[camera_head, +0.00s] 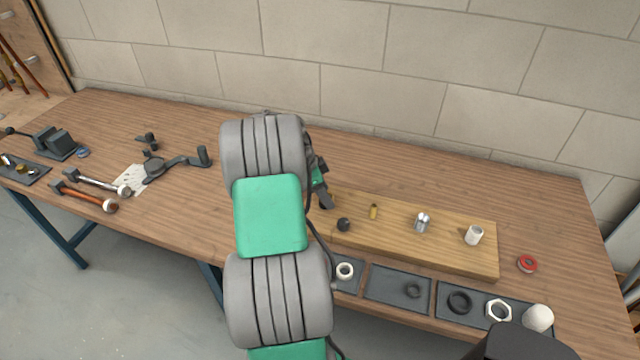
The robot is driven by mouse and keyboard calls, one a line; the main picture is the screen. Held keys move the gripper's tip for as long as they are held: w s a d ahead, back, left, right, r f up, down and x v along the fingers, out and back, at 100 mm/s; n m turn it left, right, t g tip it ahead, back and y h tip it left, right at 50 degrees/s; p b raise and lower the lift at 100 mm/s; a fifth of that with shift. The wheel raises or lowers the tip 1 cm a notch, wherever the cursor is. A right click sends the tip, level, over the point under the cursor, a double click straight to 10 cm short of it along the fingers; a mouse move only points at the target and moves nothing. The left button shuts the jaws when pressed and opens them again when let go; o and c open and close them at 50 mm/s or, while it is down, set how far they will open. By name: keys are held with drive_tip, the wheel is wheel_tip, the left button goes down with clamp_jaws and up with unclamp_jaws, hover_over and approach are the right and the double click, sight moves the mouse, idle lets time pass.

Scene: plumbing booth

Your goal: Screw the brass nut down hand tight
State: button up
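A wooden board (446,246) on the workbench carries a row of fittings. A small brass-coloured fitting (374,212) stands upright on it; I cannot tell whether a separate brass nut is on it. A dark round piece (343,225) sits to its left. A silver fitting (422,223) and a white cylinder (474,235) stand to its right. My gripper (324,196) shows only in part behind my arm, above the board's left end and left of the brass fitting. Its fingertips are not clear, so whether it is open or holds anything is hidden.
Dark trays (389,286) along the front edge hold a white ring (345,271), black rings (459,302), a pale hex nut (498,310) and a white rounded piece (538,318). A red roll (526,264) lies right.

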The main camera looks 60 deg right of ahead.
drive_tip(key=shift+f, duration=0.1)
drive_tip(key=shift+c, duration=0.2)
clamp_jaws()
idle(0.4)
drive_tip(key=m, duration=0.1)
drive_tip(key=m+y+b, duration=0.1)
drive_tip(key=m, duration=0.1)
drive_tip(key=shift+d+f+m+g, duration=0.1)
drive_tip(key=shift+f+m+g, duration=0.05)
drive_tip(key=shift+m+g, duration=0.15)
drive_tip(key=m, duration=0.2)
drive_tip(key=m+y, duration=0.1)
drive_tip(key=shift+w+d+m+g+y, duration=0.1)
drive_tip(key=shift+m+g+y, duration=0.2)
drive_tip(key=shift+m, duration=0.1)
drive_tip(key=shift+m+y+p, duration=0.4)
drive_tip(key=shift+m+p, duration=0.15)
drive_tip(key=shift+m, duration=0.35)
drive_tip(key=shift+o, duration=0.2)
unclamp_jaws()
